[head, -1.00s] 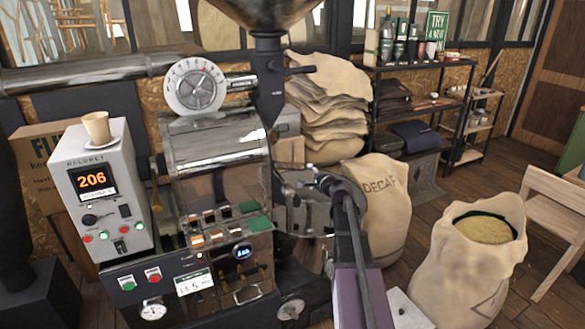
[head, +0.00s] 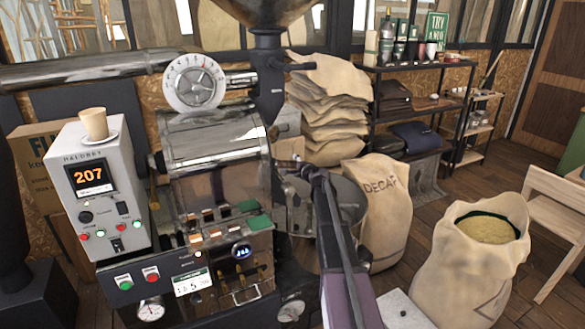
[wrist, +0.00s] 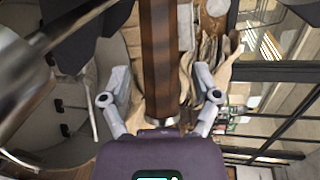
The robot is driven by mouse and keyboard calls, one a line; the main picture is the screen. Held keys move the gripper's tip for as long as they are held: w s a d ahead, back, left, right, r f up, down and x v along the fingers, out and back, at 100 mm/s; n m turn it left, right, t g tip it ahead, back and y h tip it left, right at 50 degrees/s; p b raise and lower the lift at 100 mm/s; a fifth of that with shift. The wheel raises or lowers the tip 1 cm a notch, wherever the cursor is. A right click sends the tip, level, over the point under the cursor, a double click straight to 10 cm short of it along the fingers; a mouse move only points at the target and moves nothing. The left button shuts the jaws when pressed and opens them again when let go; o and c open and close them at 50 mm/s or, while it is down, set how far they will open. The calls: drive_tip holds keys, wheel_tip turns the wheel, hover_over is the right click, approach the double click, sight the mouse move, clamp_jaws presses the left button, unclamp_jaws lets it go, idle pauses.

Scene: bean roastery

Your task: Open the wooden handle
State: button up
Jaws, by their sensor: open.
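The brown wooden handle (wrist: 160,55) runs lengthwise down the middle of the wrist view, with a metal collar at its near end. My gripper (wrist: 159,97) is open, with one grey finger on each side of the handle and a gap left on both sides. In the head view my gripper (head: 299,163) is at the right front of the roaster (head: 215,145), and the handle is hard to make out there.
The control box (head: 92,180) with a cup (head: 93,123) on top stands at the left. A DECAF sack (head: 383,205) stands just right of my arm, with an open bean sack (head: 470,270) farther right. Stacked sacks (head: 322,110) are behind.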

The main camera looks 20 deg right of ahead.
drive_tip(key=shift+w+f, duration=0.1)
drive_tip(key=shift+w, duration=0.55)
clamp_jaws()
drive_tip(key=shift+a, duration=0.1)
drive_tip(key=shift+s, duration=0.1)
